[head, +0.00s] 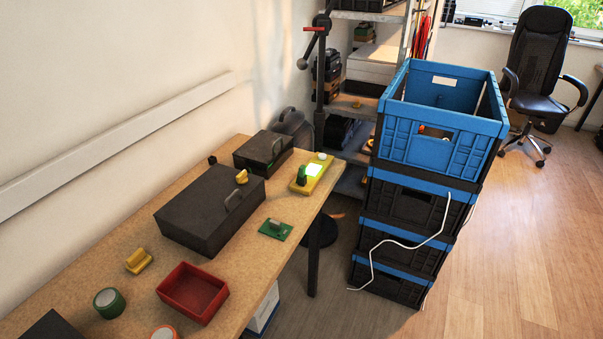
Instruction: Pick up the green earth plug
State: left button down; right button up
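A small green piece (275,229) with a raised grey-green knob lies flat on the workbench near its right edge. A dark green upright piece (301,176) stands on a yellow board (311,173) at the bench's far end, beside a bright green-white lit square. I cannot tell for certain which of the two is the green earth plug. Neither of my grippers is in view, and nothing touches these pieces.
The wooden workbench (130,229) carries a large dark box (210,208), a smaller dark box (263,151), a red tray (193,291), yellow pieces (138,260) and tape rolls (109,302). Stacked blue-black crates (428,150) with a white cable stand right of it. Open floor lies further right.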

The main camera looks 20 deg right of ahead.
aim_at(303, 168)
jog(key=z, duration=0.8)
jog(key=k, duration=1.05)
jog(key=z, duration=1.45)
jog(key=i, duration=0.35)
jog(key=u, duration=0.65)
jog(key=i, duration=1.7)
jog(key=u, duration=1.75)
jog(key=i, duration=0.65)
jog(key=u, duration=0.7)
